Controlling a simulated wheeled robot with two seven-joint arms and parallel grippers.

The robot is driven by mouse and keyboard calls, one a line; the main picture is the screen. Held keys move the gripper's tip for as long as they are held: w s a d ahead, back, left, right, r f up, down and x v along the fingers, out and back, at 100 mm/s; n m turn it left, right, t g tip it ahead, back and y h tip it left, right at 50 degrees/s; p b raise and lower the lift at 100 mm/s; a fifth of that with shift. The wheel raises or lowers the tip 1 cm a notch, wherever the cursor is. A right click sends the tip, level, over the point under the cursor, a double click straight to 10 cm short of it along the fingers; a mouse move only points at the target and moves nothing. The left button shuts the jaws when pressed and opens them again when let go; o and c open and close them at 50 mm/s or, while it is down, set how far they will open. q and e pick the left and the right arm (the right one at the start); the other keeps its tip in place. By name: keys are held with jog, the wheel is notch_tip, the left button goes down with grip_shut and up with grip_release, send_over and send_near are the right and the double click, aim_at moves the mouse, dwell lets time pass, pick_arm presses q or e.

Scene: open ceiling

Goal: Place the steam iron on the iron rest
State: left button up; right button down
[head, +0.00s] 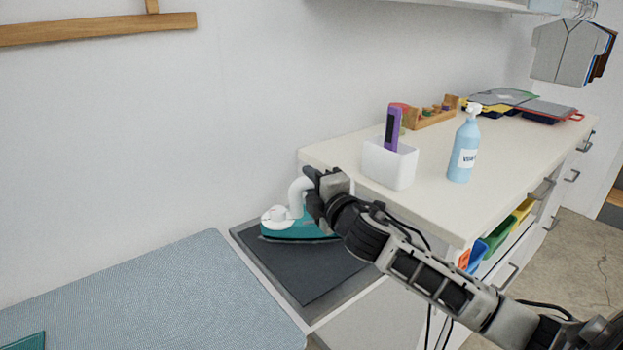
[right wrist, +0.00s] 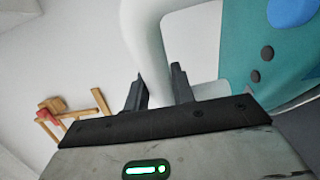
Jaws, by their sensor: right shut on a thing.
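The steam iron (head: 290,226) has a teal body and a white handle. In the head view it is at the dark iron rest (head: 310,280), over the back part of the pad. I cannot tell whether its sole touches the pad. My right gripper (head: 312,186) is shut on the iron's handle. In the right wrist view the white handle (right wrist: 150,45) passes between the fingers (right wrist: 160,88), and the teal body (right wrist: 262,50) shows on the right. My left gripper is in neither view.
A blue-grey ironing board (head: 160,295) lies left of the rest. To the right, a cream counter (head: 430,200) carries a white box (head: 388,166) with a purple item, a blue spray bottle (head: 465,148) and a wooden rack (head: 432,116). The front of the pad is clear.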

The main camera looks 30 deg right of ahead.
notch_tip(320, 180, down, 2)
jog(key=shift+f, duration=0.1)
jog(key=c, duration=1.6)
grip_release()
jog(key=shift+f, duration=0.35)
jog(key=o, duration=0.4)
jog(key=shift+o, duration=0.2)
